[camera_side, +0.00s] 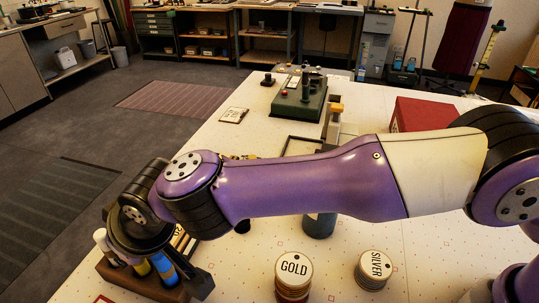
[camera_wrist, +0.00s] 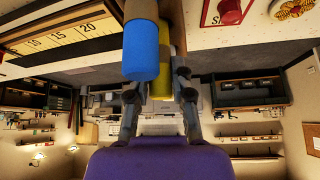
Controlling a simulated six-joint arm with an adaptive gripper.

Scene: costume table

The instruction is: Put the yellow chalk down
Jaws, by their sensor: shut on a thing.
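In the wrist view my gripper (camera_wrist: 160,94) has its fingers on either side of the yellow chalk (camera_wrist: 164,80). It is shut on this chalk, partly hidden behind a blue chalk (camera_wrist: 142,50). In the side view my gripper hangs at the lower left, low over a brown block (camera_side: 132,285) with chalk sticks at it. A white-tipped stick (camera_side: 103,240), yellow (camera_side: 141,267) and blue (camera_side: 163,268) show there. My wrist hides the tops, and I cannot tell whether the yellow chalk's lower end sits in the block.
A stack of GOLD tags (camera_side: 294,268) and a stack of SILVER tags (camera_side: 373,268) stand right of the block. A green machine (camera_side: 300,102) and a red box (camera_side: 418,114) are farther back. A ruler (camera_wrist: 58,38) shows in the wrist view. The table's left edge is close to the block.

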